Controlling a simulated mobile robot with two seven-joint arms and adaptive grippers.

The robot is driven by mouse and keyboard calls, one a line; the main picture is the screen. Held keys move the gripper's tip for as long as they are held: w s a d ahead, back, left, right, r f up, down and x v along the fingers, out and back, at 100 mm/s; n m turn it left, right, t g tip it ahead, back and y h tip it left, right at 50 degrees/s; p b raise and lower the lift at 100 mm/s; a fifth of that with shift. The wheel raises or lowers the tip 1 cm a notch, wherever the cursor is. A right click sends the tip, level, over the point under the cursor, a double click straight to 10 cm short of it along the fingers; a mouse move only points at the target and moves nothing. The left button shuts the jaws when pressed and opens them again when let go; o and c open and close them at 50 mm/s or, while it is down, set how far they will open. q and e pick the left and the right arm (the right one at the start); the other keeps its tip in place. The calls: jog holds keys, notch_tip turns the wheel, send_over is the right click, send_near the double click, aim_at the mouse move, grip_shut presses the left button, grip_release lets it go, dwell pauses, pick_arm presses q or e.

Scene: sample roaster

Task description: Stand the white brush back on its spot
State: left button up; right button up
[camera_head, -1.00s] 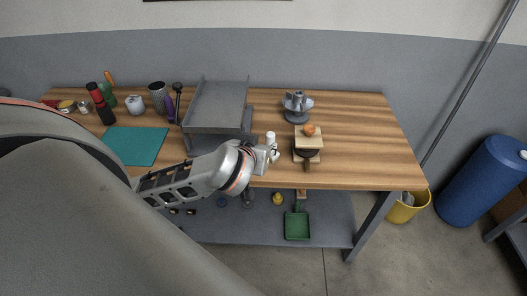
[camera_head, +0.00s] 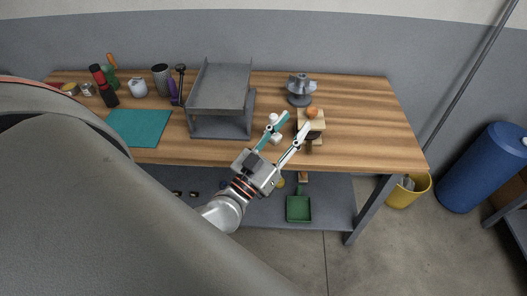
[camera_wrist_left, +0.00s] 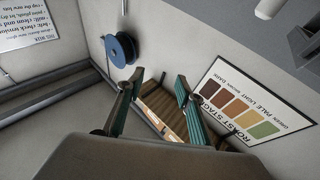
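A small white upright thing, probably the white brush (camera_head: 277,140), stands on the wooden table (camera_head: 370,130) near its front edge in the head view. My right gripper is not in view. I cannot make out the brush's spot.
A grey metal stand (camera_head: 220,90) is left of the gripper. A teal mat (camera_head: 138,127) lies left. The table's right part is clear.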

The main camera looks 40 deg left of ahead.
pick_arm(q)
jog(key=s+d+f+m+g+h, duration=0.1)
jog(key=s+d+f+g, duration=0.1)
jog(key=f, duration=0.5)
jog(key=s+d+f+m+g+h, duration=0.1)
jog(key=s+d+f+m+g, duration=0.15)
jog(key=f, duration=0.45)
jog(key=s+d+f+m+g+h, duration=0.1)
jog(key=s+f+g, duration=0.15)
jog(key=f, duration=0.45)
jog(key=s+a+f+g+y, duration=0.3)
jog(key=s+f, duration=0.5)
jog(key=f, duration=0.5)
jog(key=shift+n+g, duration=0.45)
jog(key=shift+g, duration=0.35)
jog(key=shift+w, duration=0.1)
